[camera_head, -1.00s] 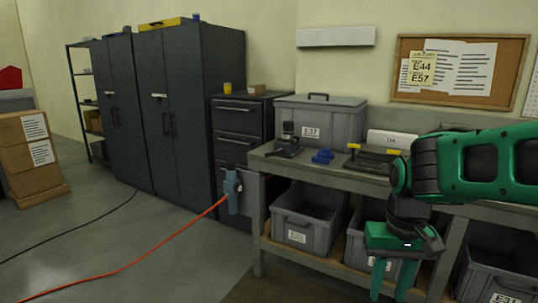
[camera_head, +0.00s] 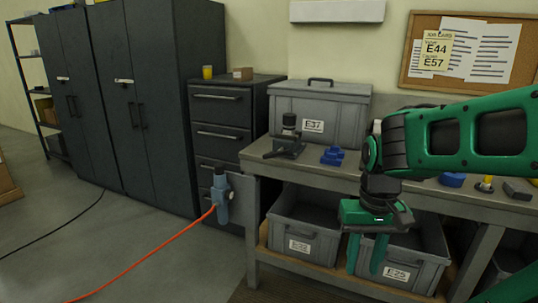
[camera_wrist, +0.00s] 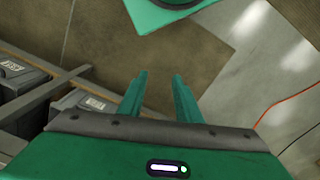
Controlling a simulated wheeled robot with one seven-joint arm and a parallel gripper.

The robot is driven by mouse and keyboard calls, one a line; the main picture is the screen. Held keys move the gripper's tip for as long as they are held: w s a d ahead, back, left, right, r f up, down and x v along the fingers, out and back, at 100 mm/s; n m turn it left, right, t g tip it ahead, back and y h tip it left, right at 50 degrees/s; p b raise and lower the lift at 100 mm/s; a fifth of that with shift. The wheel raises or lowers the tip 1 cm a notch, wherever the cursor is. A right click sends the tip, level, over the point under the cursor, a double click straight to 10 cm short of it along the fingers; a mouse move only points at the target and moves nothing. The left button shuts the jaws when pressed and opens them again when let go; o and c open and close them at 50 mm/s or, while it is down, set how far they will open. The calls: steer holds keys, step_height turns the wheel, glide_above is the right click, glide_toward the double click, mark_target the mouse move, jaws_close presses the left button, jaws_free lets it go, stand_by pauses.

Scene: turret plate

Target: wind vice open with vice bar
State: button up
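My gripper (camera_head: 366,264) hangs fingers-down in front of the workbench (camera_head: 262,156), below its top. It is open and empty; the wrist view shows its two green fingers (camera_wrist: 158,90) apart, with only floor between them. On the bench top stand a dark device with an upright black part (camera_head: 287,140) and a small blue block-like piece (camera_head: 333,155). I cannot tell for sure which thing is the vice, and I cannot make out the vice bar. My arm hides the middle of the bench top.
Grey crates (camera_head: 303,218) sit on the lower shelf. A large lidded grey box (camera_head: 350,106) stands at the bench's back. Another blue piece (camera_head: 452,180) and a yellow-and-black item (camera_head: 486,185) lie at right. An orange cable (camera_head: 150,268) crosses the floor at left.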

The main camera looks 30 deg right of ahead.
steer(key=shift+o, duration=0.5)
steer(key=shift+w, duration=0.1)
steer(key=m+t+h, duration=0.2)
steer(key=m+t, duration=0.8)
steer(key=t, duration=0.5)
glide_toward(277, 155)
steer(key=x, duration=1.1)
steer(key=shift+w, duration=0.2)
